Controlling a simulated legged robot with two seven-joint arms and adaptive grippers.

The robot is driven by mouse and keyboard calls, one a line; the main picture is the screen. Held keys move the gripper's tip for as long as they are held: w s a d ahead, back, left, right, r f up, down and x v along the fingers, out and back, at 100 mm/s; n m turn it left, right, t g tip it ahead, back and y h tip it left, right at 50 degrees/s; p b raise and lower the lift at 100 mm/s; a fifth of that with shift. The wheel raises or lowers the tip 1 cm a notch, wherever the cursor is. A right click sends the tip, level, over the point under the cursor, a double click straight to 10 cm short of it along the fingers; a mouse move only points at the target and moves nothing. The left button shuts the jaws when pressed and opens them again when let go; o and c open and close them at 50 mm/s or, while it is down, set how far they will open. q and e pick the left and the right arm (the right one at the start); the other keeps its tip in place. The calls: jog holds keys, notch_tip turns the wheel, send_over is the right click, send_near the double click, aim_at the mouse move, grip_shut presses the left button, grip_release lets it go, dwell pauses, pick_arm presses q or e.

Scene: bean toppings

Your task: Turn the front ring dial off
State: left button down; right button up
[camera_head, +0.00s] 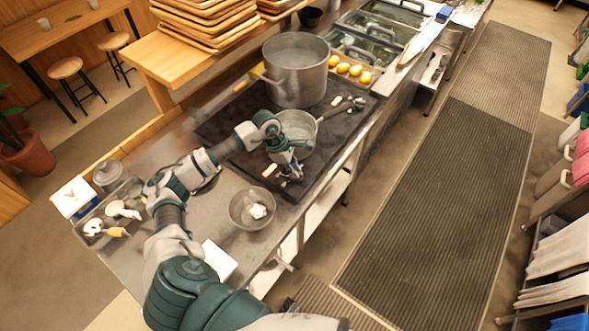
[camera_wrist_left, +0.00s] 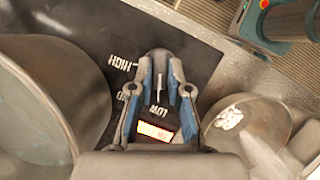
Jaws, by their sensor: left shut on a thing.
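The front ring dial (camera_wrist_left: 160,88) is dark and sits on the front of the black cooktop (camera_head: 229,151). White lettering around it reads HIGH and LOW in the left wrist view. My left gripper (camera_head: 292,174) is down at this dial. In the left wrist view the gripper (camera_wrist_left: 166,62) has its two blue-lined fingers on either side of the dial, shut on it. The fingers hide much of the dial and part of the lettering, so its exact setting is unclear. A small lit orange-red display (camera_wrist_left: 154,132) lies beside it. My right gripper is not in view.
A steel saucepan (camera_head: 299,130) stands on the front ring, close to my left gripper. A large pot (camera_head: 297,75) is on the rear ring. A metal bowl (camera_head: 246,222) with white contents sits on the counter nearby. Yellow items (camera_head: 343,67) lie behind the cooktop.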

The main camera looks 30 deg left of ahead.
pick_arm(q)
jog(key=shift+a, duration=0.15)
jog(key=shift+n, duration=0.5)
jog(key=n, duration=0.2)
jog(key=n+t+y+b, duration=0.1)
jog(key=shift+s+n+t, duration=0.15)
jog(key=shift+n+t, duration=0.15)
jog(key=shift+n, duration=0.1)
jog(key=shift+d+n+t+y+b, duration=0.25)
jog(key=shift+n+t+y+b, duration=0.05)
jog(key=shift+n, duration=1.3)
jog(key=shift+n+t+y, duration=0.3)
jog(key=shift+n, duration=0.3)
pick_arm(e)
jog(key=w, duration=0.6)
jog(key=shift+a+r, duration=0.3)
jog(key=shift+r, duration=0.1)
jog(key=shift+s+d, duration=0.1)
